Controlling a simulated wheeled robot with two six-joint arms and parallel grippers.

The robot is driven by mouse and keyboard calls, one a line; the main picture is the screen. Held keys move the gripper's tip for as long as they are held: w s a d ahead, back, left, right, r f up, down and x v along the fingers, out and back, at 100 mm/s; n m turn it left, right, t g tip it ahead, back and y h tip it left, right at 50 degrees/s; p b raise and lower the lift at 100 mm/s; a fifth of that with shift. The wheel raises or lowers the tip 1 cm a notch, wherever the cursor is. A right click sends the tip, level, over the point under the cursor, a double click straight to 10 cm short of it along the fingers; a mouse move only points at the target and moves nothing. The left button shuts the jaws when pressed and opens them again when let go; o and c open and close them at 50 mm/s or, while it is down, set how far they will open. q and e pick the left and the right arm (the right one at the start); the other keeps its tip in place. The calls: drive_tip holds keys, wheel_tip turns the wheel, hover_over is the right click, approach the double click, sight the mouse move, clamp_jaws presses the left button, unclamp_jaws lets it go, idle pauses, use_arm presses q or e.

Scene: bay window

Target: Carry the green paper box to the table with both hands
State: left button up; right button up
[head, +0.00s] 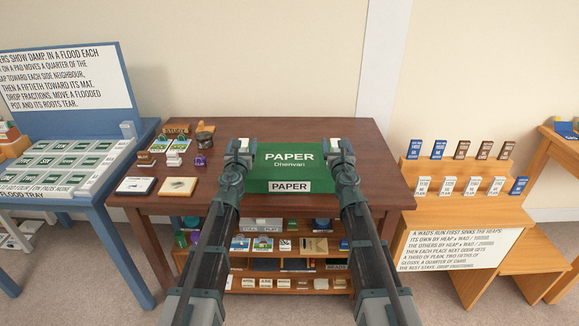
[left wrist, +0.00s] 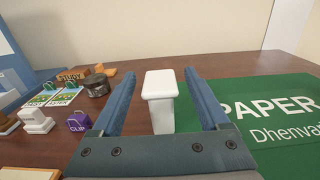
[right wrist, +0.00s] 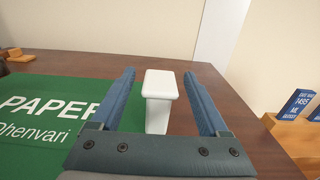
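The green paper box (head: 283,162), labelled PAPER, appears to rest on the brown wooden table (head: 375,185), near its front edge. It has a white handle at each side. My left gripper (head: 241,146) is open, with its fingers on either side of the left white handle (left wrist: 160,88) and gaps showing. My right gripper (head: 341,146) is open around the right white handle (right wrist: 160,88) in the same way, with gaps. The green lid also shows in the left wrist view (left wrist: 275,120) and in the right wrist view (right wrist: 40,110).
Small items stand left of the box: a purple clip box (head: 200,161), a dark round pot (head: 204,138) and two flat pads (head: 178,186). A blue flood tray stand (head: 130,100) is at left, a wooden card rack (head: 440,175) at right. The tabletop right of the box is clear.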

use_arm(q)
clamp_jaws()
use_arm(e)
clamp_jaws()
idle(0.9)
